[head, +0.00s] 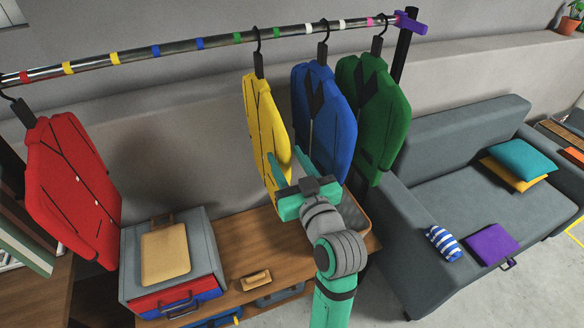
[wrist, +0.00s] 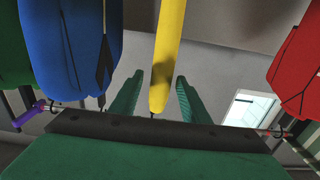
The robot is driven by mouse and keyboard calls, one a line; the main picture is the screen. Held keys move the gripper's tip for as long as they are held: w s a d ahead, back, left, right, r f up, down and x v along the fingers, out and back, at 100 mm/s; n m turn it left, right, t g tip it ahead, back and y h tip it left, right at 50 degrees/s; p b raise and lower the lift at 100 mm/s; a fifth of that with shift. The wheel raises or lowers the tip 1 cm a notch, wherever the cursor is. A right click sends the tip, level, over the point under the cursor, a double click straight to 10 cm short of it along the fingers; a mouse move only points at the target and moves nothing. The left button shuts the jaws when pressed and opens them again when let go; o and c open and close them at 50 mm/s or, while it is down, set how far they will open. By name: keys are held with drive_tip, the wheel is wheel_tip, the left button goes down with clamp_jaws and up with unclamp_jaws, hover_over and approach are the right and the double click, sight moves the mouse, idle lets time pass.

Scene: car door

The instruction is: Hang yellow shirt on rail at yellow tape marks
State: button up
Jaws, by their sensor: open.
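The yellow shirt (head: 262,125) hangs from the rail (head: 180,45) on a black hanger, its hook between the two green tape marks. The yellow tape marks (head: 67,67) (head: 115,58) are farther left, on a bare stretch of rail. My gripper (head: 285,160) is open in front of the yellow shirt's lower part in the head view. In the wrist view, the yellow shirt (wrist: 167,55) shows edge-on between the two spread fingers (wrist: 158,78), with gaps on both sides. How deep it sits between them is unclear.
The blue shirt (head: 330,105) and green shirt (head: 375,110) hang to the right, the blue one close to the yellow. The red shirt (head: 70,185) hangs at the far left. A table (head: 240,290) with a toolbox (head: 175,265) stands below; a sofa (head: 440,180) is right.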

sight(275, 142)
drive_tip(key=x, duration=0.6)
drive_tip(key=shift+w, duration=0.15)
drive_tip(key=shift+w+a, duration=0.35)
drive_tip(key=shift+w, duration=0.05)
drive_tip(key=shift+d, duration=0.1)
drive_tip(key=shift+c, duration=0.9)
clamp_jaws()
drive_tip(key=shift+d+r, duration=0.1)
drive_tip(key=shift+r, duration=0.05)
